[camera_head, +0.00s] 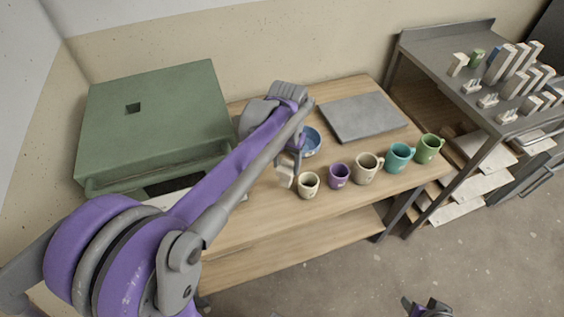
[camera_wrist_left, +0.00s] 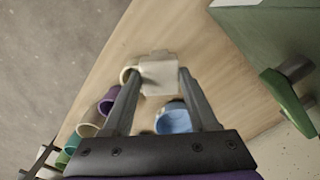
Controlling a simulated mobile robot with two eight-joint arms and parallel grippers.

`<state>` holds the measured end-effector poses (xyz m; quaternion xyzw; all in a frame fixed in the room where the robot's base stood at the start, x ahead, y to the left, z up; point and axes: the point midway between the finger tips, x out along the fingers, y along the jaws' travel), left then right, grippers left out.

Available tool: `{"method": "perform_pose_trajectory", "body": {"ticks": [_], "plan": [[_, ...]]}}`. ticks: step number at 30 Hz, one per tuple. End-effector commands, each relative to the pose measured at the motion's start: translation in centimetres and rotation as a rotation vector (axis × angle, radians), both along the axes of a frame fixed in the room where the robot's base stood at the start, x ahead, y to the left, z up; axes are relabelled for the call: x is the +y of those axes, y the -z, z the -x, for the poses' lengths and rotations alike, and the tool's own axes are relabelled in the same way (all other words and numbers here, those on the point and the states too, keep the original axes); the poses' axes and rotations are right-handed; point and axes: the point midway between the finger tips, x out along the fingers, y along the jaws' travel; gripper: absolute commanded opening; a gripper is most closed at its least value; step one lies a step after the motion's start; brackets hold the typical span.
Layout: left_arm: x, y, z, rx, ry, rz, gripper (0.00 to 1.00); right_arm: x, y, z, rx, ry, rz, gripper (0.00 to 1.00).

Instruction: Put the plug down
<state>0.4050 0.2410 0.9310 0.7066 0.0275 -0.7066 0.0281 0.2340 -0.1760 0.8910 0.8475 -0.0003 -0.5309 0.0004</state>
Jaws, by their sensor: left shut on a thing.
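My left gripper (camera_head: 287,172) reaches over the wooden table and is shut on the plug (camera_head: 284,180), a pale cream block. In the left wrist view the plug (camera_wrist_left: 160,76) sits between the two dark fingertips of the left gripper (camera_wrist_left: 157,85). It is over the table, just left of the cream cup in the head view; whether it touches the wood I cannot tell. Part of my right gripper (camera_head: 427,307) shows at the bottom edge of the head view, too cut off to read.
A green kiln (camera_head: 150,120) with a square hole stands left.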

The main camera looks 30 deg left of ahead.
Motion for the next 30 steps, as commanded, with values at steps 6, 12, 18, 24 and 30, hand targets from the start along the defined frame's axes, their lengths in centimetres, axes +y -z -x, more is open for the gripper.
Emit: {"method": "perform_pose_trajectory", "body": {"ticks": [6, 12, 18, 24, 30], "plan": [[0.0, 3.7, 0.0, 0.0, 0.0, 0.0, 0.0, 0.0, 0.4, 0.1, 0.001, 0.0, 0.0, 0.5], [0.0, 6.0, 0.0, 0.0, 0.0, 0.0, 0.0, 0.0, 0.6, 0.1, 0.002, 0.0, 0.0, 0.5], [0.0, 7.9, 0.0, 0.0, 0.0, 0.0, 0.0, 0.0, 0.7, 0.2, 0.003, 0.0, 0.0, 0.5], [0.0, 7.9, 0.0, 0.0, 0.0, 0.0, 0.0, 0.0, 0.7, 0.2, 0.003, 0.0, 0.0, 0.5], [0.0, 8.3, 0.0, 0.0, 0.0, 0.0, 0.64, 0.0, 1.0, 0.2, 0.004, 0.0, 0.0, 0.5]]}}
